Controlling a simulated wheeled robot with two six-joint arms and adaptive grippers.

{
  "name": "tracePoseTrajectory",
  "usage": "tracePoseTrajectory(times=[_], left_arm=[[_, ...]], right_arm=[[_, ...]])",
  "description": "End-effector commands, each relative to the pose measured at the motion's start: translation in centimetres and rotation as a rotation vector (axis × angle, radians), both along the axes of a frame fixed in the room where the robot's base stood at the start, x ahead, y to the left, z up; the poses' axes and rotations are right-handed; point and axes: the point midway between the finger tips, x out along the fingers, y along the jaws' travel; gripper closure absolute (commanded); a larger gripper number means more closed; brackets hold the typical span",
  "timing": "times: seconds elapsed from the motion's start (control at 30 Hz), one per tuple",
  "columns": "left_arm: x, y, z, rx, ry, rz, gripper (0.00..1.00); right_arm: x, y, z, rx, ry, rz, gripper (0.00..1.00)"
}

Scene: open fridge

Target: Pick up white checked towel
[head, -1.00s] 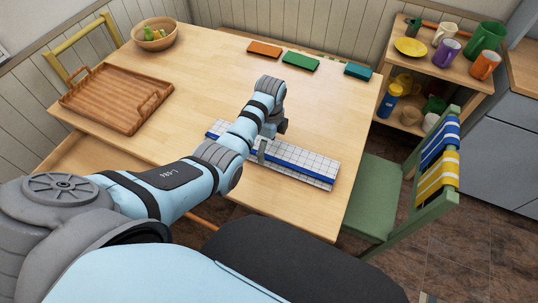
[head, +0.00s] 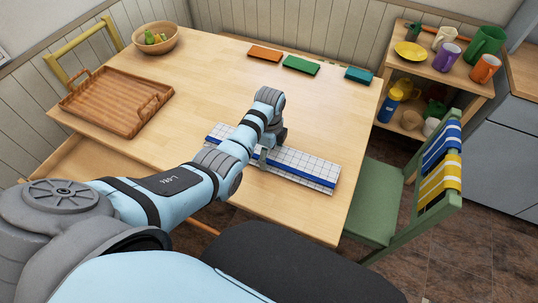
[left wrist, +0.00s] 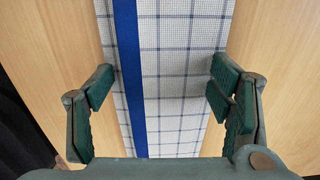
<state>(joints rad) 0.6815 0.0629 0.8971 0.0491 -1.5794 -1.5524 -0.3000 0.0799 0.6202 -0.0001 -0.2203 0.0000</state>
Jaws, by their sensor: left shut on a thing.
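The white checked towel (head: 312,168) lies folded in a long strip near the front edge of the table, with a blue stripe along its near side. In the left wrist view the towel (left wrist: 182,40) runs up the middle, the blue stripe on its left. My left gripper (head: 265,156) is down at the middle of the towel, and my forearm hides part of it. In the left wrist view the fingers of my left gripper (left wrist: 162,85) are at the towel's two long edges, shut on it across its width. My right gripper is not in view.
A wooden tray (head: 78,104) and a bowl (head: 172,46) are on the table's left side. A green chair (head: 372,195) stands at the right. The table's middle is clear.

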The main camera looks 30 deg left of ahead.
Motion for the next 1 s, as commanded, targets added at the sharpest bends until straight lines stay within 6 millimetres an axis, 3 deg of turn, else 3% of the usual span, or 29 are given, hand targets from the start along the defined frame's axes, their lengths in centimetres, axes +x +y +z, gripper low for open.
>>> tracePoseTrajectory(times=[0.17, 0.27, 0.57, 0.7, 0.83, 1.0], left_arm=[[0.0, 0.0, 1.2, 0.001, -0.001, 0.000, 0.58], [0.1, 0.0, 3.4, 0.001, -0.004, 0.000, 0.57], [0.1, 0.0, 14.8, 0.001, -0.005, 0.000, 0.57], [0.0, 0.0, 19.1, 0.000, 0.000, 0.000, 0.57], [0.0, 0.0, 20.3, 0.000, 0.001, 0.000, 0.57], [0.0, 0.0, 20.1, 0.000, 0.001, 0.000, 0.57]], right_arm=[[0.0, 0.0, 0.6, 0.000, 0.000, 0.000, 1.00], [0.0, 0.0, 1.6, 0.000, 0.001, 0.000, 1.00], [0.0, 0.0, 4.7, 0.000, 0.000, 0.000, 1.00], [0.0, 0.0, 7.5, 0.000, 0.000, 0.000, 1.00], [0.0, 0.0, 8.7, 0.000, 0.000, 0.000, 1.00], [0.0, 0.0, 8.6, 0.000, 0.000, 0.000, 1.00]])
